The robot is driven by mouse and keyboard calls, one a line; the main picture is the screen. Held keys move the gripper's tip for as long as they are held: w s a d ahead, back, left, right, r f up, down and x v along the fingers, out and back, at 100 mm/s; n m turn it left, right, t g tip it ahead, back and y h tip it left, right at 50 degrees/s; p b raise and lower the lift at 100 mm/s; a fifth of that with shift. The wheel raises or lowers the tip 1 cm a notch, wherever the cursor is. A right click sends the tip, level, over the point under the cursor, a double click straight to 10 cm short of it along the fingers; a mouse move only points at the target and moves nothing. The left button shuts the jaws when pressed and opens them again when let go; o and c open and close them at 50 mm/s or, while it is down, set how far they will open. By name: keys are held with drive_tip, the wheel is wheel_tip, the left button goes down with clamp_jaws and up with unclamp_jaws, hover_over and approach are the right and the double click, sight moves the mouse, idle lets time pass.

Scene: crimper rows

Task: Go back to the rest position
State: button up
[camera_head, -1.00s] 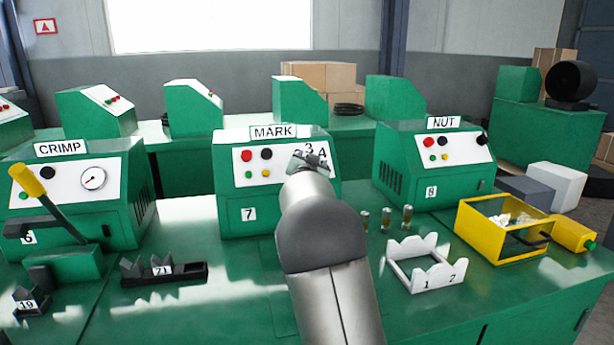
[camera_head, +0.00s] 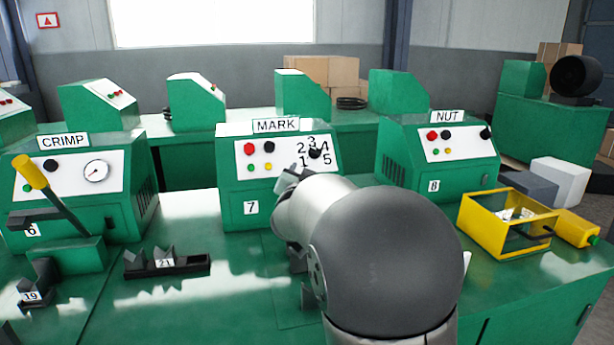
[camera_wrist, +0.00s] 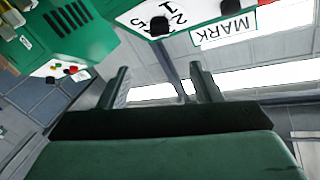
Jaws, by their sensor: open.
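My gripper (camera_wrist: 160,88) shows in the wrist view with its two fingers apart and nothing between them. In the head view my arm rises in front of the MARK machine (camera_head: 235,185), and its large grey joint hides the bench to the right. The gripper's fingers are mostly hidden there behind my arm. The MARK machine has a red and a black button and a dial with numbers 1 to 5; its dial panel (camera_wrist: 190,12) also shows at the top of the wrist view.
The CRIMP machine (camera_head: 110,205) with a yellow-handled lever stands left, the NUT machine (camera_head: 455,175) right. Black holders 21 (camera_head: 190,265) and 19 (camera_head: 35,298) lie front left. A yellow open box (camera_head: 480,225) sits at the right. The bench between holder 21 and my arm is clear.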

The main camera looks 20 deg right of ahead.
drive_tip(key=s+a+f+n+g+y+p, duration=0.2)
drive_tip(key=s+a+n+g+y+p, duration=0.25)
drive_tip(key=s+a, duration=0.3)
drive_tip(key=s+a+f+n+g+y+p, duration=0.25)
drive_tip(key=s+a+y+p, duration=0.35)
drive_tip(key=s, duration=0.3)
drive_tip(key=s+a+f+n+g+h+p, duration=0.1)
drive_tip(key=s+n+g+p, duration=0.2)
drive_tip(key=s, duration=1.9)
drive_tip(key=g+p, duration=0.2)
drive_tip(key=g, duration=0.3)
drive_tip(key=shift+a+f+n, duration=0.2)
drive_tip(key=shift+f+n, duration=0.1)
drive_tip(key=shift+f, duration=0.05)
drive_tip(key=shift+c, duration=0.4)
